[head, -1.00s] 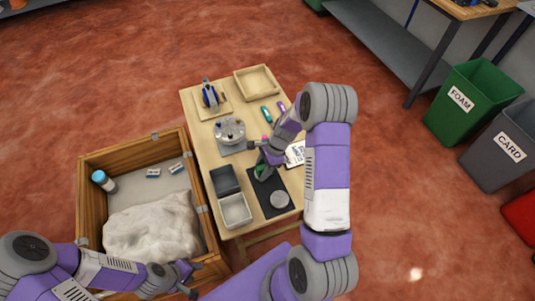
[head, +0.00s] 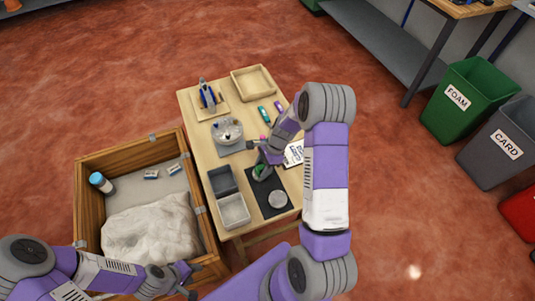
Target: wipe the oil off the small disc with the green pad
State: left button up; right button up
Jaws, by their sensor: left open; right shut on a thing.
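The small disc (head: 278,199) is pale grey and lies flat on the lower part of a black mat (head: 271,211) near the table's front edge. Any oil on it is too small to tell. My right gripper (head: 258,167) is shut on the green pad (head: 260,172), above the far end of the mat and apart from the disc. My fingers partly hide the pad. My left gripper (head: 187,281) is open and empty at the near right corner of the wooden crate, away from the table.
The table (head: 205,151) also bears grey boxes (head: 233,211) left of the mat, a round metal fixture (head: 227,130), a blue tool on a board (head: 208,96), a wooden tray (head: 253,83) and a white card (head: 294,152). A wooden crate (head: 130,151) with a pale sack stands at left.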

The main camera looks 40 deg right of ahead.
jog(key=shift+s+d, duration=0.1)
jog(key=shift+d, duration=0.4)
jog(key=shift+s+d+r, duration=0.1)
jog(key=shift+d+r, duration=0.05)
jog(key=shift+d, duration=0.1)
jog(key=shift+r+p, duration=0.65)
jog(key=shift+r, duration=0.3)
notch_tip(320, 180, up, 6)
jog(key=p, duration=0.5)
jog(key=shift+a, duration=0.1)
jog(key=shift+f, duration=0.1)
